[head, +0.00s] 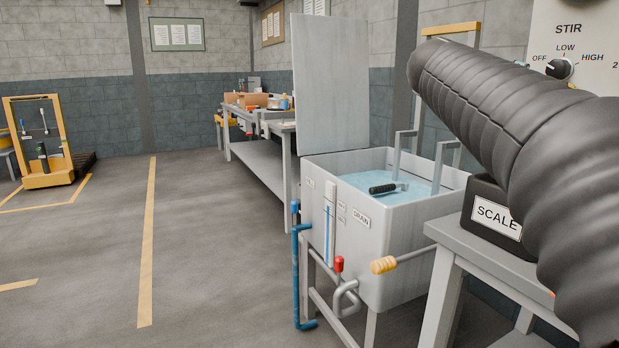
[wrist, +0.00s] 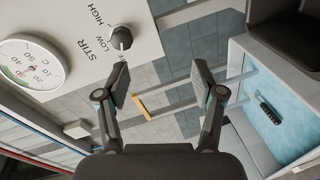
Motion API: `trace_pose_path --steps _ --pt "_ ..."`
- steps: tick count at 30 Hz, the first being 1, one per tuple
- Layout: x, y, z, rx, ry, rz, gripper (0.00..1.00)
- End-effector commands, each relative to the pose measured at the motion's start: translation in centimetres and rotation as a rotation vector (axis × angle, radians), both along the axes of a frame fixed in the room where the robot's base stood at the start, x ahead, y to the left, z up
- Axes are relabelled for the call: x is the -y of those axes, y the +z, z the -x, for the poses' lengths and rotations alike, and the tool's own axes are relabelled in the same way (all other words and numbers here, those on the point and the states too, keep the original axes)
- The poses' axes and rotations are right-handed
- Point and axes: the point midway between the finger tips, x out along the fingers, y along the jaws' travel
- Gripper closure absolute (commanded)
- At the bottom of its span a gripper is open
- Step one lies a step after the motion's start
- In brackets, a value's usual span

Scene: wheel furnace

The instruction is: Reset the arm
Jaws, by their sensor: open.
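My gripper (wrist: 160,82) shows in the wrist view with its two fingers spread wide apart. It is open, with nothing between the fingertips. Beyond it are a grey wall and a yellow-ended bar (wrist: 144,107). The left finger is near the STIR knob (wrist: 121,38) in the picture; I cannot tell the distance. In the head view my black ribbed arm crosses the right side, raised over the scale and the tank's right side. My gripper is not visible there.
An open grey tank (head: 395,262) of blue water holds a black-handled tool (head: 385,188). A lever with a yellow grip (head: 384,265) sticks out in front. A scale (head: 497,215) sits on a stand at right. A workbench (head: 262,165) stands behind.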

Motion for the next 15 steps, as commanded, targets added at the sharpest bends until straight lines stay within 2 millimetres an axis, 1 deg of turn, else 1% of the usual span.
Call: trace_pose_path --steps 1,2,3,5,6,8,9,11,12,14,15 --pt "-1.0 -2.2 1.1 -0.009 0.029 -0.069 0.32" --pt "-1.7 -3.9 1.7 -0.015 0.048 -0.119 0.32" --pt "-2.7 -6.1 2.7 -0.023 0.071 -0.188 0.32" --pt "-4.3 -9.5 4.1 -0.035 0.103 -0.290 0.32" --pt "-5.3 -11.6 5.2 -0.042 0.121 -0.357 0.32" --pt "-7.0 -14.8 6.8 -0.052 0.143 -0.454 0.32" --pt "-8.2 -16.9 7.9 -0.058 0.158 -0.519 0.32" --pt "-10.0 -19.9 9.6 -0.067 0.173 -0.616 0.32" --pt "-11.2 -22.0 10.9 -0.073 0.181 -0.680 0.32" --pt "-13.0 -24.9 12.7 -0.078 0.190 -0.776 0.32" --pt "-14.2 -26.8 14.0 -0.082 0.194 -0.840 0.32"
